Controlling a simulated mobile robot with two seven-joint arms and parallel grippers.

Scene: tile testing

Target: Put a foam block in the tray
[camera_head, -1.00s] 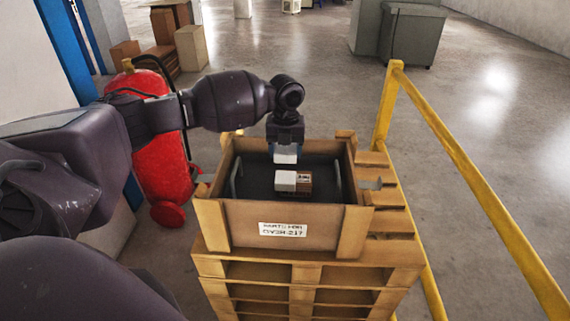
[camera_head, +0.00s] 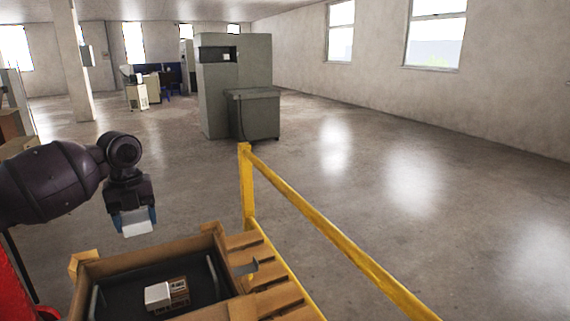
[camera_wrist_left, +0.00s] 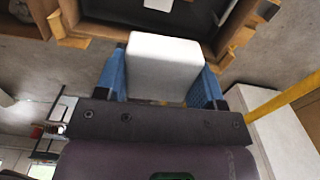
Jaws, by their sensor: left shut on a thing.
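My left gripper (camera_head: 134,216) is shut on a white foam block (camera_head: 137,229). In the left wrist view the block (camera_wrist_left: 165,66) sits between the blue fingers (camera_wrist_left: 160,80). The gripper holds it in the air, above the back left part of the dark tray (camera_head: 120,296) in the head view. The tray sits inside a wooden crate, cut off by the lower picture edge. Another white block (camera_head: 157,294) lies in the tray, against a brown and white piece (camera_head: 180,288). My right gripper is not in view.
The wooden crate (camera_head: 150,259) rises around the tray, with wooden slats (camera_head: 262,272) to its right. A yellow railing (camera_head: 310,212) runs along the right side. Part of a red extinguisher (camera_head: 12,290) shows at the lower left. Grey cabinets (camera_head: 235,90) stand far back on open floor.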

